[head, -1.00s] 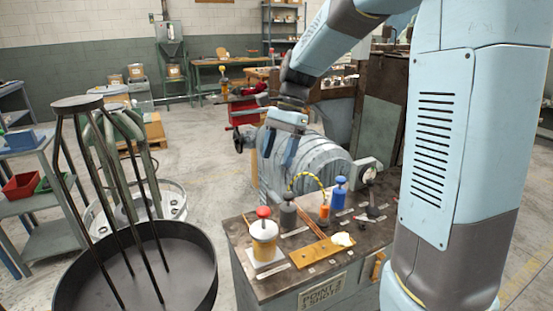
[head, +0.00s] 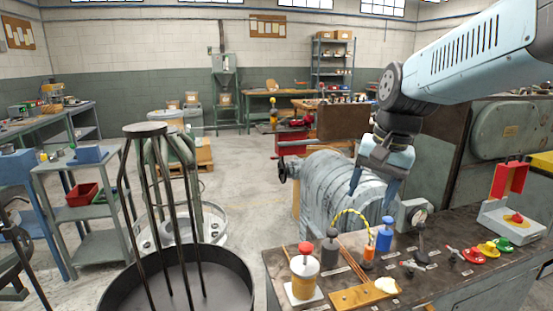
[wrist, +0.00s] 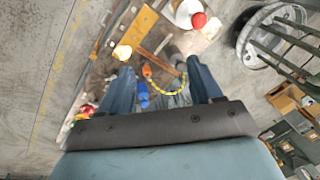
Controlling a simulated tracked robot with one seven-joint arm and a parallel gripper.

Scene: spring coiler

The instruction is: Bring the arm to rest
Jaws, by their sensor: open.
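My gripper (head: 374,192) hangs from my light blue arm at the right of the head view, its fingers pointing down. The two blue fingers are apart with nothing between them. The gripper is above the back edge of the dark workbench (head: 425,285), in front of the grey ribbed machine housing (head: 325,190).
A round black tray with rods (head: 230,285) stands at left. Floor between is clear.

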